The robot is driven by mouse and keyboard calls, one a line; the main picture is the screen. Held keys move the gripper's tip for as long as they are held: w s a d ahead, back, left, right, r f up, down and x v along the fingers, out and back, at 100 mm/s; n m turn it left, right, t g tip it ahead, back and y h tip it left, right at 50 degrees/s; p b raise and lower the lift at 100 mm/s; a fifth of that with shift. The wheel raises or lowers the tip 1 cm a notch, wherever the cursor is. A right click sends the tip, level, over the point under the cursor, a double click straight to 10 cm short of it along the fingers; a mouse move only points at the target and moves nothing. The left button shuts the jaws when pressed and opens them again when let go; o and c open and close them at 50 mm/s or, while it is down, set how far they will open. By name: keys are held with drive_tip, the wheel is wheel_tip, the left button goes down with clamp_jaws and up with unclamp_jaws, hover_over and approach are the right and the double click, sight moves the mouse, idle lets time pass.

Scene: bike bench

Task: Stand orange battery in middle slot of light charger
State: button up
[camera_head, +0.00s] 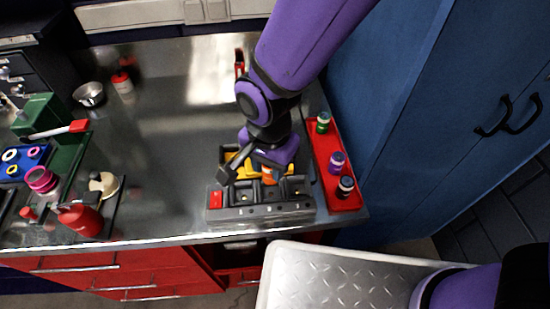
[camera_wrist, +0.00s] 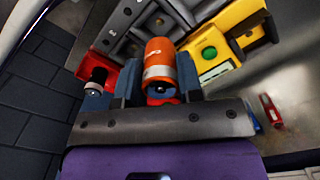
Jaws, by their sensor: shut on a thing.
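The orange battery (camera_head: 269,178) is between the fingers of my gripper (camera_head: 266,173), which is shut on it. In the wrist view the battery (camera_wrist: 159,62) shows between the two dark fingers of my gripper (camera_wrist: 160,82), with one end toward the camera. The light grey charger (camera_head: 260,212) stands near the bench's front edge, with a red patch at its left end. In the wrist view the charger (camera_wrist: 125,22) lies beyond the battery, its slots partly hidden. The battery appears over or close behind the charger's middle. I cannot tell whether it touches a slot.
A yellow charger (camera_wrist: 225,48) with a green button is close beside the grey one. A red tray (camera_head: 335,175) at the right holds a green, a purple and a black battery. Bottles and bins stand at the left. The bench (camera_head: 165,150) between is clear.

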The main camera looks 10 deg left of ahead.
sight(270, 181)
drive_tip(key=shift+f, duration=2.75)
drive_tip(key=shift+f, duration=0.55)
drive_tip(key=o, duration=0.7)
drive_tip(key=shift+r, duration=5.5)
